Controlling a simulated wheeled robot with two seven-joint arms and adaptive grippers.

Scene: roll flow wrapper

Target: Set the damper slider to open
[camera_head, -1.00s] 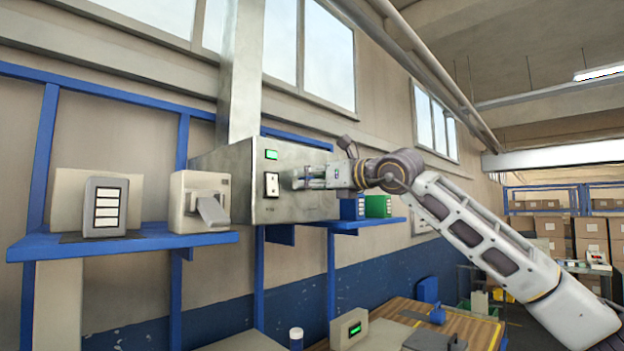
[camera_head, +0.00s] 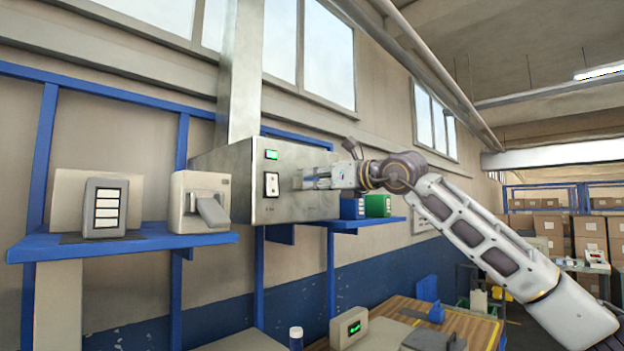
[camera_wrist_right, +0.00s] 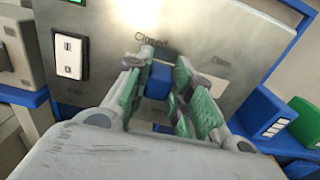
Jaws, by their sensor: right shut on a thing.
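The damper slider's blue knob (camera_wrist_right: 158,82) shows in the right wrist view on the front of a grey metal box (camera_head: 232,163), below a label reading "Closed". Another label lower down is partly hidden and I cannot read it. My right gripper (camera_head: 302,180) reaches the box front from the right. In the right wrist view its green-padded fingers (camera_wrist_right: 161,66) are on either side of the knob, shut on it. In the head view the knob is hidden by the gripper. My left gripper is not in view.
A white rocker switch (camera_head: 271,184) and a green-lit display (camera_head: 271,155) are on the box, left of my gripper. Blue and green boxes (camera_head: 378,205) stand on a blue shelf just below my wrist. A beige device (camera_head: 200,203) stands to the left.

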